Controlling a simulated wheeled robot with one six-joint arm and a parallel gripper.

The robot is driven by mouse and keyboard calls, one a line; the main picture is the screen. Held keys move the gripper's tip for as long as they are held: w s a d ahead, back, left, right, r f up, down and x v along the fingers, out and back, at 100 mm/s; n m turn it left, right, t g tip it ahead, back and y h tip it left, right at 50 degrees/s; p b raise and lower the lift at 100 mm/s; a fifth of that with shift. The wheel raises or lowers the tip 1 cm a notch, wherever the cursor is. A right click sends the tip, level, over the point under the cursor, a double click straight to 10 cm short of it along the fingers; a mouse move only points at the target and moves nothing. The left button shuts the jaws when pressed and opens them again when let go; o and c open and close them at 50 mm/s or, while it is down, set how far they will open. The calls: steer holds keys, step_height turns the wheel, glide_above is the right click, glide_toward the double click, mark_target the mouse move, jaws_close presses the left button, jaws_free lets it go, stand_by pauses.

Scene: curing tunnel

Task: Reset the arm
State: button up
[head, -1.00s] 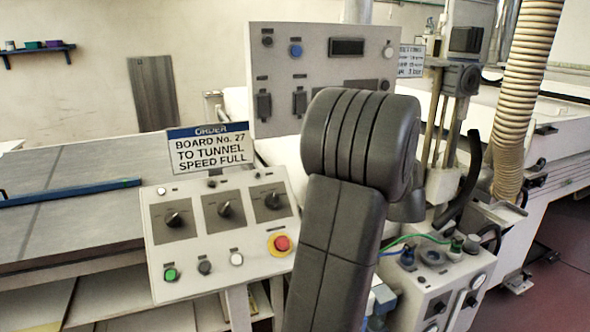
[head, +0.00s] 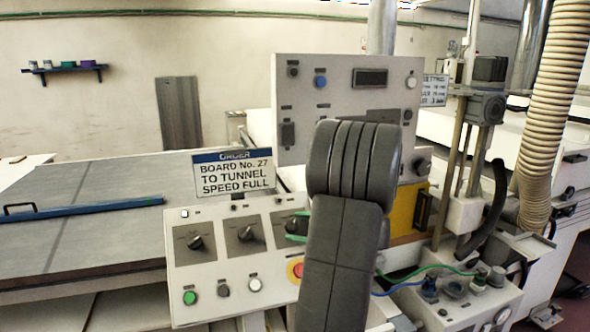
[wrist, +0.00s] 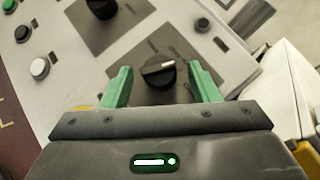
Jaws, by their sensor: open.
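My gripper (wrist: 163,84) shows two green fingers, open, in the wrist view. The black right-hand knob (wrist: 154,73) of the control desk lies between them in the picture, with gaps on both sides; its white mark shows. I cannot tell how far the fingertips are from the desk. The middle knob (head: 246,234) and left knob (head: 195,242) are clear of the gripper.
The sloping control desk (head: 222,276) carries push buttons and a red stop button (head: 298,270) partly behind my arm. An order sign (head: 233,175) stands behind its top edge. An upright panel (head: 340,75) rises behind. A hose (head: 550,120) hangs at right.

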steer(key=b+v, duration=0.2)
steer(key=v, duration=1.1)
steer(key=p+x, duration=0.2)
steer(key=x, duration=1.1)
steer(key=shift+a, duration=0.15)
steer(key=shift+f+m+t, duration=0.15)
steer(key=shift+m+t, duration=0.15)
steer(key=shift+m, duration=0.2)
steer(key=shift+s+m+t+h, duration=0.15)
steer(key=shift+m+t, duration=0.3)
steer(key=shift+m, duration=0.1)
steer(key=shift+s+m+t+h, duration=0.1)
steer(key=shift+m+t+h, duration=0.05)
steer(key=shift+m+t, duration=0.35)
steer(key=m+t+h, duration=0.1)
steer(key=m, duration=0.1)
steer(key=m+t+h+p, duration=0.1)
steer(key=m+t, duration=0.1)
steer(key=m, duration=0.1)
steer(key=m+t+h+p, duration=0.1)
steer(key=m+t, duration=0.1)
steer(key=m, duration=0.1)
steer(key=shift+s+a+f+h, duration=0.1)
steer(key=shift+s+a+h, duration=0.1)
steer(key=shift+a+h, duration=0.1)
steer(key=b+v, duration=0.2)
steer(key=v, duration=0.9)
steer(key=shift+s, duration=0.2)
steer(key=shift+m, duration=0.25)
